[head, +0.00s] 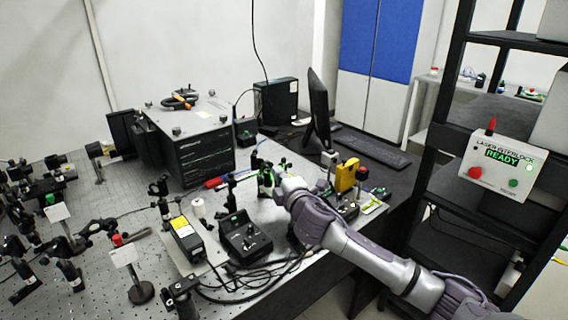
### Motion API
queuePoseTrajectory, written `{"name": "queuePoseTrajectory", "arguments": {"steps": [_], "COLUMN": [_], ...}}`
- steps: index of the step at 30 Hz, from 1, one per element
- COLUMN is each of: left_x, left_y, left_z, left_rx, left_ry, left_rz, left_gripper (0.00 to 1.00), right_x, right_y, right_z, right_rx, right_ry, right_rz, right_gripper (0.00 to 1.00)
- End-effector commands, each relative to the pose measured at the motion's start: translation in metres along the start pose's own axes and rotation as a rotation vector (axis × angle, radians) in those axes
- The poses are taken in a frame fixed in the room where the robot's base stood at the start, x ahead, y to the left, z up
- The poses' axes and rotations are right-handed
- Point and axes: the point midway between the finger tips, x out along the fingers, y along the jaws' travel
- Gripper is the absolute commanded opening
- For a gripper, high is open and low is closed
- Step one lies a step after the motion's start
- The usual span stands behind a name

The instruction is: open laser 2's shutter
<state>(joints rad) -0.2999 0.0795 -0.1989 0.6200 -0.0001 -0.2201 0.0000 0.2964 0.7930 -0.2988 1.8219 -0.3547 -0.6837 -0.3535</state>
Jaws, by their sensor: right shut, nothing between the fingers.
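My right gripper (264,182) reaches in from the lower right, its wrist bent over the bench. Its fingers are small and dark against the clutter; they are shut and empty. Two posts carry blank-looking white tags: one with a red top (118,243) at the front left, one with a green top (52,203) farther left. I cannot read which belongs to laser 2. A black control box (245,240) with a small green light stands left of my forearm. Another dark control box (343,208) is partly hidden behind my arm. My left gripper is out of view.
A white laser interlock box (500,165) on the right rack shows green READY. A black instrument (195,150), monitor (318,110), keyboard (372,148) and yellow device (347,175) stand behind. Several dark optics mounts crowd the left of the perforated bench (120,190); cables lie at the front.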

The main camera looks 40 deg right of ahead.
Motion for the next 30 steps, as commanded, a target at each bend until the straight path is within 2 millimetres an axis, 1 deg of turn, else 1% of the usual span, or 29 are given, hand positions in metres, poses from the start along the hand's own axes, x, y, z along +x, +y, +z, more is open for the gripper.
{"name": "queuePoseTrajectory", "arguments": {"steps": [1, 3, 9, 14, 23, 30], "left_x": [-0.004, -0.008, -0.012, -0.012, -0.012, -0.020], "left_y": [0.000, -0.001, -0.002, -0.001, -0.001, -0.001], "left_z": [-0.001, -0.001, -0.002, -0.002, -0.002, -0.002], "left_rx": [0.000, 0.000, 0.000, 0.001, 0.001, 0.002], "left_ry": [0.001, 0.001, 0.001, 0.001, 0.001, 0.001], "left_rz": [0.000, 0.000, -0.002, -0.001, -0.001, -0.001], "left_gripper": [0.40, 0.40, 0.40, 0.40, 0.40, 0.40], "right_x": [0.010, 0.018, 0.033, 0.036, 0.036, 0.036], "right_y": [0.003, 0.002, 0.001, -0.001, 0.000, 0.003], "right_z": [0.000, 0.010, 0.025, 0.029, 0.029, 0.030], "right_rx": [0.001, -0.002, -0.001, 0.000, 0.000, 0.038], "right_ry": [-0.001, -0.003, -0.001, 0.000, 0.000, 0.000], "right_rz": [0.001, -0.001, 0.000, -0.001, -0.001, -0.013], "right_gripper": [0.00, 0.00, 0.00, 0.00, 0.00, 0.00]}}
